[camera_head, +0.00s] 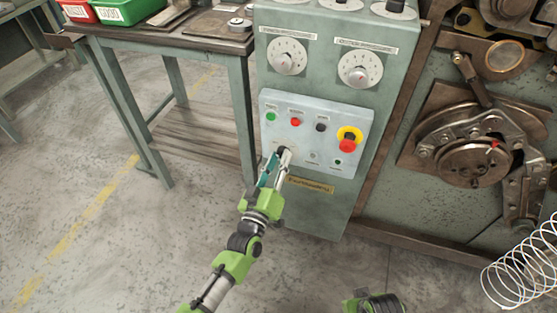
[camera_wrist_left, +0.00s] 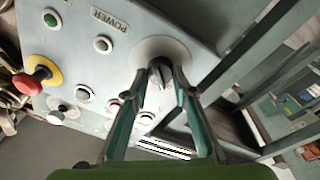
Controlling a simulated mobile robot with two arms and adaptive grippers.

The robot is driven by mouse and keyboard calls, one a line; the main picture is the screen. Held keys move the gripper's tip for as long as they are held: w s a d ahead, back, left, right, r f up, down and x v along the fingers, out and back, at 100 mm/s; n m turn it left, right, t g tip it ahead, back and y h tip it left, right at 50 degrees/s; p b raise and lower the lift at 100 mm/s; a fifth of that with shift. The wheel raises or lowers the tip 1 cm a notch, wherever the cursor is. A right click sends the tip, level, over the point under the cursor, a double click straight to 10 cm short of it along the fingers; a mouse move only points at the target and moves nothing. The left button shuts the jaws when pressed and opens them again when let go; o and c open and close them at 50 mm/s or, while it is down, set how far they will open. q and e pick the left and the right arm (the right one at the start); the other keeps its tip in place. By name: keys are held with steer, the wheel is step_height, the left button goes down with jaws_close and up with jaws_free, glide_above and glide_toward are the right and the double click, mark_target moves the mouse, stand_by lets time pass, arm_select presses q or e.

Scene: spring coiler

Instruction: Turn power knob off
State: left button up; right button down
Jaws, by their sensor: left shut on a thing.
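The power knob (camera_wrist_left: 160,73) is a dark knob on a pale round plate at the panel's edge, close to the "POWER" label (camera_wrist_left: 109,20) in the left wrist view. My left gripper (camera_wrist_left: 161,80) is shut on the knob, one finger on each side of it. In the head view my left gripper (camera_head: 281,157) reaches up to the lower left of the control panel (camera_head: 318,113) and mostly hides the knob. The right gripper does not show clearly; a green and dark part of mine is at the bottom edge.
Close by on the panel are a green button (camera_head: 271,117), a red button (camera_head: 295,122) and a red emergency stop on a yellow ring (camera_head: 348,140). Two dials sit above. A workbench (camera_head: 180,45) stands left, the coiler mechanism (camera_head: 480,150) right. A wire spring (camera_head: 525,265) hangs lower right.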

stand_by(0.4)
arm_select(q)
steer(key=o, duration=1.1)
steer(key=v, duration=1.2)
